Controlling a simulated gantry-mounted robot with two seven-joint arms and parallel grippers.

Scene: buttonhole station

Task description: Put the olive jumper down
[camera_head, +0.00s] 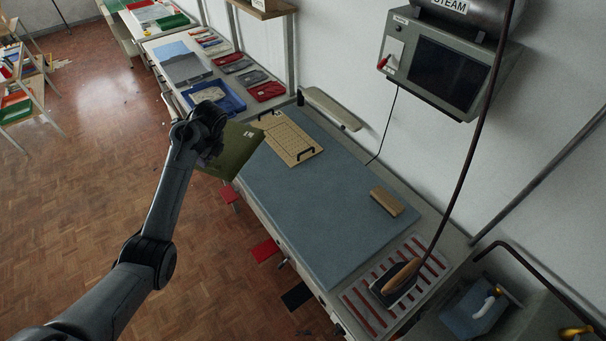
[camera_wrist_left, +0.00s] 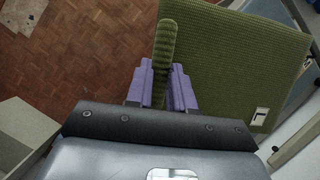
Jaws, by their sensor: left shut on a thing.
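The olive jumper (camera_head: 238,150) is a flat, folded olive-green knit with a small pale label. My left gripper (camera_head: 208,150) holds it at its edge, over the far left edge of the blue-grey table mat (camera_head: 320,200). In the left wrist view, the purple fingers of my left gripper (camera_wrist_left: 168,88) are shut on a thick ribbed fold of the jumper (camera_wrist_left: 225,60). The rest of the jumper spreads to the right. In the head view the arm hides part of the gripper and the jumper's left side. My right gripper does not show.
A board with two black handles (camera_head: 288,138) lies on the mat's far part. A wooden block (camera_head: 387,201) and an iron (camera_head: 400,278) on a striped rest are nearer. A blue tray (camera_head: 218,96) stands beyond the jumper. The mat's middle is clear.

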